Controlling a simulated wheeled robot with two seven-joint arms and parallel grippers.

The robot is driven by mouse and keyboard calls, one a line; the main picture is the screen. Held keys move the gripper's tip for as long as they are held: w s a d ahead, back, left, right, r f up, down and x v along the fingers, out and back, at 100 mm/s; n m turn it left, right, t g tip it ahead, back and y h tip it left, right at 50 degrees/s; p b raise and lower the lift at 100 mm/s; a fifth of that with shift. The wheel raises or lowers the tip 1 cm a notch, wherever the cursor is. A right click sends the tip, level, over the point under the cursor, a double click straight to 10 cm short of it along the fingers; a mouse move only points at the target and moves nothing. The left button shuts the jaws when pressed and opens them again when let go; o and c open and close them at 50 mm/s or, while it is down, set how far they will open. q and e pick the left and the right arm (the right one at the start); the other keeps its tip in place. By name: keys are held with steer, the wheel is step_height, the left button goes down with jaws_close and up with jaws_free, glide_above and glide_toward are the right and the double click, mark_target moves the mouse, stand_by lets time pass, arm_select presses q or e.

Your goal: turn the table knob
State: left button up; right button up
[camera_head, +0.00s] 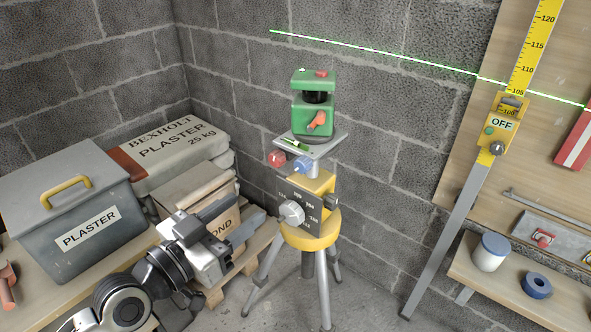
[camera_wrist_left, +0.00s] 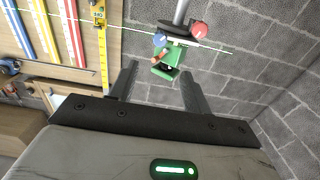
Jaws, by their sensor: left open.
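A tripod (camera_head: 322,262) carries a yellow head with a dark scale plate and a grey round knob (camera_head: 292,213). Above it, a small grey table plate (camera_head: 325,148) has a red knob (camera_head: 277,158) and a blue knob (camera_head: 303,165) at its edge. A green laser level (camera_head: 313,113) sits on the plate. My left gripper (camera_head: 246,211) is open and empty, left of the grey knob and apart from it. In the left wrist view, the red knob (camera_wrist_left: 200,31), blue knob (camera_wrist_left: 160,40) and green laser level (camera_wrist_left: 170,64) show beyond the open fingers (camera_wrist_left: 158,72). My right gripper is out of view.
A grey plaster box (camera_head: 75,215), a plaster sack (camera_head: 165,145) and an open bag lie at left near my arm. A yellow staff (camera_head: 520,70) and a shelf with a white jar (camera_head: 490,252) are at right. A green laser line crosses the block wall.

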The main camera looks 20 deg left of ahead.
mark_target(299, 168)
arm_select(q)
steer(key=p+x, duration=0.2)
steer(key=x, duration=1.3)
steer(key=shift+w+d+f, duration=0.1)
steer(key=shift+w, duration=0.05)
steer(key=c, duration=1)
